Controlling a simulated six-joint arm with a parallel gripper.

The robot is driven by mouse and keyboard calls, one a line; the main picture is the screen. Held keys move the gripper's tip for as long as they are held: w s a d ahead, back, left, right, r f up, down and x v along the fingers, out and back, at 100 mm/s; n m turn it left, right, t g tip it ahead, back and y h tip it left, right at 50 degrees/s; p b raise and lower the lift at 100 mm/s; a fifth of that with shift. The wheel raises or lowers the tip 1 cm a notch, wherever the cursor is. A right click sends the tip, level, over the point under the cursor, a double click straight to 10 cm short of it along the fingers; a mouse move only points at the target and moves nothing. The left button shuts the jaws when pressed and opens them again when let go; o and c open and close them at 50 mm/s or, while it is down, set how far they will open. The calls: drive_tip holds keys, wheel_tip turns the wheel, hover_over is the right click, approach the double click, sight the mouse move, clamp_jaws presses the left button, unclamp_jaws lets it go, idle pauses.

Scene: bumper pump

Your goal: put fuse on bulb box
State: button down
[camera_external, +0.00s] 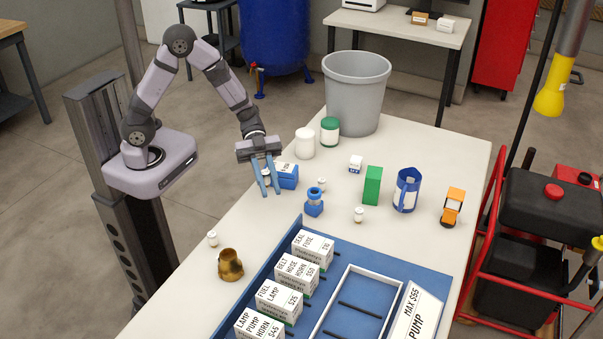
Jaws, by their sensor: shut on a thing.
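My gripper (270,185) points down over the far left part of the white table, its two blue fingers shut on a small pale thing (266,181) that seems to be the fuse. The fingers hide most of it. A blue box with a white label (288,180) stands just right of the fingers; I cannot tell whether they touch. A tall green box (373,186) is right of that. No label reading bulb is legible, so I cannot tell which is the bulb box.
White and green-lidded jars (304,142) and a grey bin (356,92) stand behind. A blue clamp-like piece (314,202), small white jars (358,214), a blue cylinder (407,190) and an orange block (452,207) are around. A blue tray (262,280) with labelled cartons is in front.

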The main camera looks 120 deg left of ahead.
wheel_tip(320, 180, up, 4)
drive_tip(key=d+p, duration=0.1)
drive_tip(key=p, duration=0.7)
drive_tip(key=n+t+y+b, duration=0.1)
drive_tip(key=n+y+b, duration=0.6)
drive_tip(key=n+y, duration=1.05)
hover_over(356, 164)
drive_tip(key=a, duration=0.3)
drive_tip(key=shift+w+a+f+n+g+y+b, duration=0.35)
drive_tip(key=shift+f+y+b, duration=0.2)
drive_tip(key=shift+b, duration=0.55)
drive_tip(key=shift+w+a+f+n+g+y+b, duration=0.2)
drive_tip(key=shift+f+n+g+y+b, duration=0.3)
drive_tip(key=shift+b, duration=0.55)
drive_tip(key=shift+w+a+f+n+g+y+b, duration=0.2)
drive_tip(key=shift+w+a+f+g+y+b, duration=0.15)
drive_tip(key=shift+f+b, duration=0.55)
drive_tip(key=shift+s+f+b, duration=0.1)
drive_tip(key=shift+f+b, duration=1.3)
drive_tip(key=shift+f, duration=3.35)
